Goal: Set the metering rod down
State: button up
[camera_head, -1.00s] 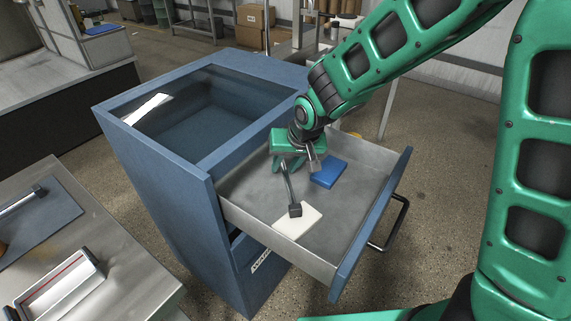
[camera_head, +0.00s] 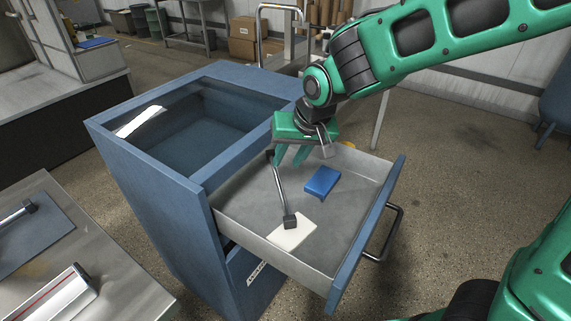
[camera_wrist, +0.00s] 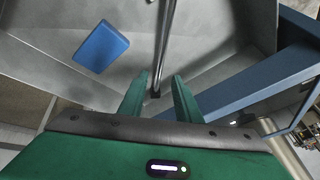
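The metering rod (camera_head: 279,185) is a thin metal bar with dark end blocks. It lies in the open drawer (camera_head: 235,205), its near end over a white pad (camera_head: 297,235). My gripper (camera_head: 291,159) is above the drawer near the rod's far end, fingers pointing down, apart and empty. In the wrist view the rod (camera_wrist: 166,45) runs up the picture beyond my fingertips (camera_wrist: 161,75), with its dark end block between them in the picture. The fingers do not appear to touch it.
A blue block (camera_head: 322,181) lies in the drawer right of the rod. The blue cabinet (camera_head: 150,185) has a glass-topped well behind the drawer. A steel table (camera_head: 110,255) stands at the lower left with another rod (camera_head: 18,213) on a mat.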

jog(key=shift+s+r, duration=0.15)
jog(key=shift+r, duration=0.2)
